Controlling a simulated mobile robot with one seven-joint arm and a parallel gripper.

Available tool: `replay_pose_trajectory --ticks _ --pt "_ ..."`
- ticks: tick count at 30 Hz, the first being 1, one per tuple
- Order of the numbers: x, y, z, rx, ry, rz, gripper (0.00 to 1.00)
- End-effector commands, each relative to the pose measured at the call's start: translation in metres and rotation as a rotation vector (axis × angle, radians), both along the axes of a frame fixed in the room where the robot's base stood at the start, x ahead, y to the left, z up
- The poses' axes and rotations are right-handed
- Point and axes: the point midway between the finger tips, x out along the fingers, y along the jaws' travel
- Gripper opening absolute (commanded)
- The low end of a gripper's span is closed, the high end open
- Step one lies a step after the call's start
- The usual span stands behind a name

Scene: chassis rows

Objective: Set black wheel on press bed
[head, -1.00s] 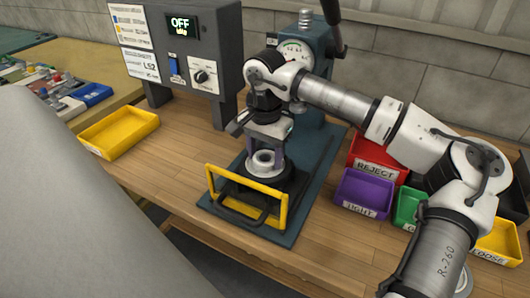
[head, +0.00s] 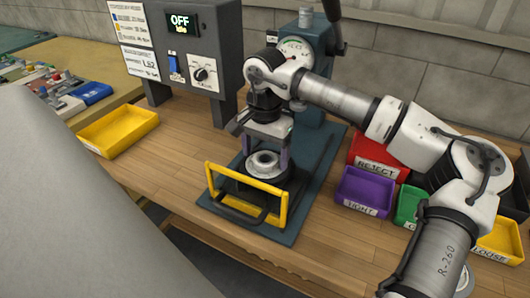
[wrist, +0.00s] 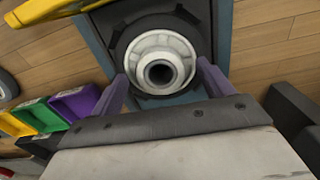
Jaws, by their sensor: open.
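The black wheel (head: 263,164), a dark tyre with a pale hub, lies flat on the press bed (head: 310,188) under the dial press. The wrist view shows the wheel (wrist: 161,46) from above, with its hub bore facing up. My gripper (head: 266,157) is directly over the wheel with its fingers pointing down. Its purple fingers (wrist: 160,88) are open, one on each side of the hub and apart from it. The underside of the wheel is hidden.
A raised yellow guard frame (head: 246,193) stands in front of the bed. A control box (head: 195,45) reading OFF is behind left, with a yellow tray (head: 118,130) before it. Red (head: 378,155), purple (head: 366,190) and other bins stand right, close to my arm.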

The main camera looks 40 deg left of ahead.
Motion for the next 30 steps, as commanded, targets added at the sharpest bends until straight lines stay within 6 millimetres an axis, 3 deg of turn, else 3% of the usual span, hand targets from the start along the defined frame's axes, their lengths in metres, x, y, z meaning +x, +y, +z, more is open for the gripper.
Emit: replay_pose_trajectory --ticks 5,12,18,24,30 --pt "0.000 0.001 0.025 0.003 -0.005 -0.001 0.79" --pt "0.000 0.001 0.082 0.003 -0.004 0.000 0.79" --pt "0.000 0.001 0.118 0.002 -0.004 -0.001 0.79" --pt "0.000 0.000 0.135 0.002 -0.001 0.001 0.79" --pt "0.000 0.000 0.137 0.001 -0.001 0.001 0.79"
